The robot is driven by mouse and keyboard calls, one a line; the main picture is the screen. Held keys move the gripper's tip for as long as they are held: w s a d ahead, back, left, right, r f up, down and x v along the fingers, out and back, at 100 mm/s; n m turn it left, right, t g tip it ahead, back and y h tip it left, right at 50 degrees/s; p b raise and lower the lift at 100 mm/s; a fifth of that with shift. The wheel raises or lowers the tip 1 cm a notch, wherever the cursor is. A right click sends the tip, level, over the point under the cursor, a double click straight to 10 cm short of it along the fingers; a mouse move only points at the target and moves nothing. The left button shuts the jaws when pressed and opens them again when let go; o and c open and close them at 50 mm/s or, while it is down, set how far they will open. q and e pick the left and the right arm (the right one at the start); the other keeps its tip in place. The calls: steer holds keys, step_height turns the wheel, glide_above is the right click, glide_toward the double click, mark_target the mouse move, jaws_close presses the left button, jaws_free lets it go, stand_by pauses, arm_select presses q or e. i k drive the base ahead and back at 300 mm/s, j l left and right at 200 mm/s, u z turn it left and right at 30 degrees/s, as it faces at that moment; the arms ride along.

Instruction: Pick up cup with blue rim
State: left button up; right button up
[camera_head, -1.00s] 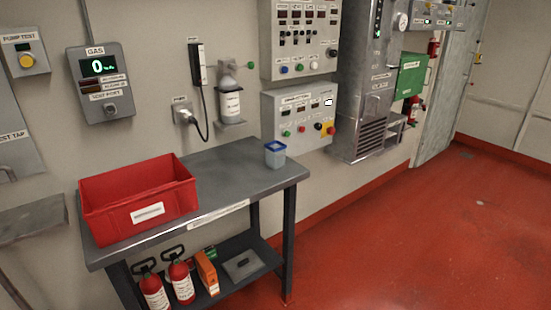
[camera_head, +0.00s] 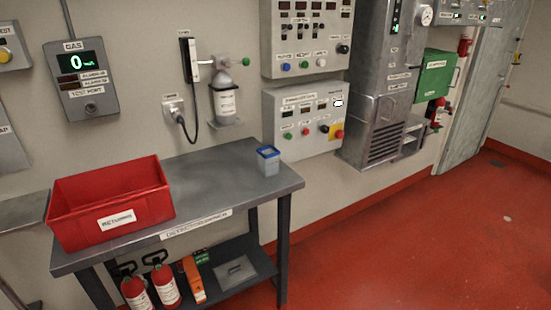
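The cup with the blue rim (camera_head: 268,162) stands upright on the right end of the grey metal table (camera_head: 215,163), near its back right corner. Its body is greyish and its rim is blue. Nothing touches it. Neither of my grippers shows in the head view.
A red crate (camera_head: 110,203) labelled as returns stands on the table's left half. Fire extinguishers (camera_head: 166,287), an orange box (camera_head: 192,279) and a grey flat item (camera_head: 235,270) sit on the lower shelf. Control panels (camera_head: 303,120) hang behind. The red floor (camera_head: 400,255) at right is clear.

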mark_target(268, 161)
steer(key=i+l, duration=0.15)
steer(key=l, duration=0.2)
steer(key=i+l+u, duration=0.15)
steer(key=l, duration=0.15)
steer(key=i+l, duration=0.15)
steer(key=l, duration=0.2)
steer(key=i+l+u, duration=0.15)
steer(key=l, duration=0.2)
steer(key=i+l, duration=0.1)
steer(key=l, duration=0.25)
steer(key=i+l+u, duration=0.15)
steer(key=l, duration=0.2)
